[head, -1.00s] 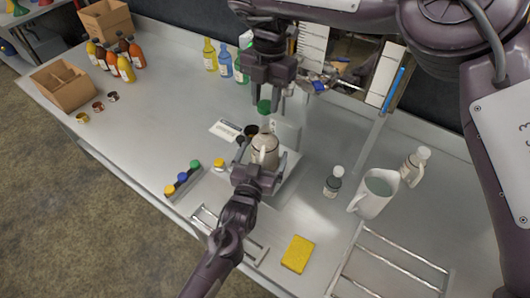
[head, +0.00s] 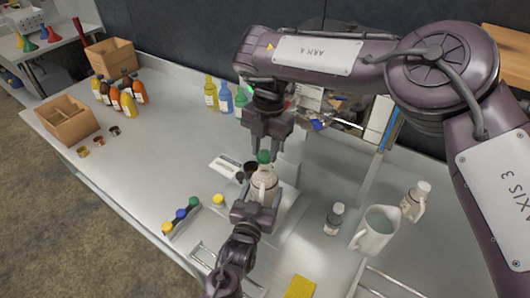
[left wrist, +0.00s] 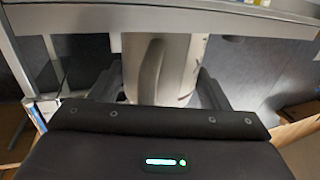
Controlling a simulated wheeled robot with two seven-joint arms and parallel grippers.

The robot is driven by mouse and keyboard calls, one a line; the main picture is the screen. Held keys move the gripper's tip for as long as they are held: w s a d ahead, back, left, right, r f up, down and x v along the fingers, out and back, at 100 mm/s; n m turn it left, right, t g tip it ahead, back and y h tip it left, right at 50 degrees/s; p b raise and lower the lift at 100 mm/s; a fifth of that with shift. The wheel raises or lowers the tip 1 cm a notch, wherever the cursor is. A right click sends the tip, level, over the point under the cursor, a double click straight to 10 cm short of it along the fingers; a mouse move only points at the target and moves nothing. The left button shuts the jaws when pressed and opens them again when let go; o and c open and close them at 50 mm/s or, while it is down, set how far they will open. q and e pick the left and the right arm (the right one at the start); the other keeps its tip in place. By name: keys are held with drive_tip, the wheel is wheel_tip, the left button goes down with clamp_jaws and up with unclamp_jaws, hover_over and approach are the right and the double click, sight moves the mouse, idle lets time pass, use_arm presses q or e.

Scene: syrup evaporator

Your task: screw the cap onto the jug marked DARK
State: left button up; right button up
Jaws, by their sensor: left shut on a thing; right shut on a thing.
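A pale jug (head: 263,187) stands upright near the middle of the bench, its marking not readable. My left gripper (head: 259,205) is shut around its body from the front. In the left wrist view, the jug (left wrist: 180,68) with its handle (left wrist: 150,70) shows between the fingers; its top is out of frame. My right gripper (head: 265,148) points down over the jug and is shut on a green cap (head: 264,157). The cap is at the jug's mouth, roughly in line with the neck. I cannot tell whether its thread is engaged.
A rail with yellow, blue and green caps (head: 181,213) lies to the left, beside a loose yellow cap (head: 218,200). A small bottle (head: 334,219), a pitcher (head: 375,232) and a capped jug (head: 415,201) stand right. A yellow sponge (head: 300,287) lies in front.

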drive_tip(key=shift+f, duration=0.45)
